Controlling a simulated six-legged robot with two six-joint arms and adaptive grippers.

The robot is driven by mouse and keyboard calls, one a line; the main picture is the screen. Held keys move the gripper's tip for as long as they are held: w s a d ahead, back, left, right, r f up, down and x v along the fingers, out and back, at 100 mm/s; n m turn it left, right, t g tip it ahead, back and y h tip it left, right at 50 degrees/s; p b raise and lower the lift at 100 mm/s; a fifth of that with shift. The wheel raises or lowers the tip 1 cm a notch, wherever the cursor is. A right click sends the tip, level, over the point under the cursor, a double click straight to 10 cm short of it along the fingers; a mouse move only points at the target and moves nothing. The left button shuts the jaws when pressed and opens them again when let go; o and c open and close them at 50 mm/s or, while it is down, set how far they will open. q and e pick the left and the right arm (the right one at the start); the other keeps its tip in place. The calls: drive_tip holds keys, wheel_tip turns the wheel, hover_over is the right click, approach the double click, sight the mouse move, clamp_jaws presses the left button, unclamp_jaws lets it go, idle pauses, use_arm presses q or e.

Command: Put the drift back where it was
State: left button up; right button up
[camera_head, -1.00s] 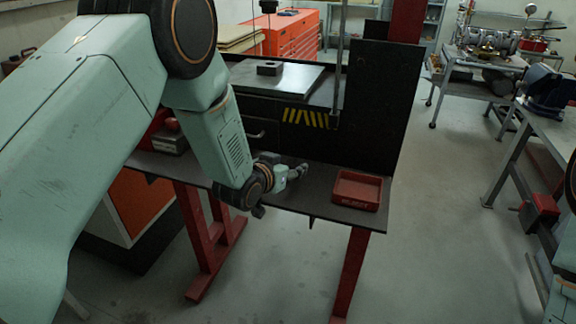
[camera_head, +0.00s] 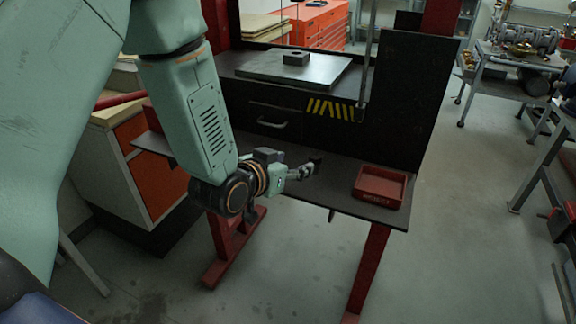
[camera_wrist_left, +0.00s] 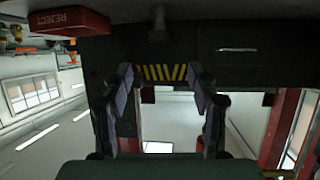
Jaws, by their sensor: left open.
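I cannot make out the drift in either view. My left gripper (camera_head: 312,168) is low over the front of the dark press bench (camera_head: 335,195), left of the red tray. In the left wrist view its two fingers (camera_wrist_left: 158,82) stand wide apart, with nothing visible between them. Behind the gap are the bench's dark front and a yellow-striped strip (camera_wrist_left: 162,72). My left forearm hides the left part of the bench. My right gripper is not in view.
The red REJECT tray (camera_head: 380,186) sits at the bench's right front; it also shows in the left wrist view (camera_wrist_left: 70,20). A grey plate (camera_head: 290,70) with a small dark block (camera_head: 296,58) lies higher up. A black upright panel (camera_head: 412,100) stands at right.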

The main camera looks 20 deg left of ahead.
use_arm(q)
drive_tip(key=s+a+f+n+g+y, duration=0.1)
drive_tip(key=s+f+g, duration=0.6)
drive_tip(key=s+f, duration=1.1)
drive_tip(key=s+f+g, duration=0.3)
drive_tip(key=s, duration=0.6)
drive_tip(key=s+a+f+n+g+y, duration=0.1)
drive_tip(key=s+f+g, duration=0.2)
drive_tip(key=s, duration=0.7)
drive_tip(key=shift+s+f, duration=0.15)
drive_tip(key=shift+f, duration=0.2)
drive_tip(key=shift+c, duration=0.2)
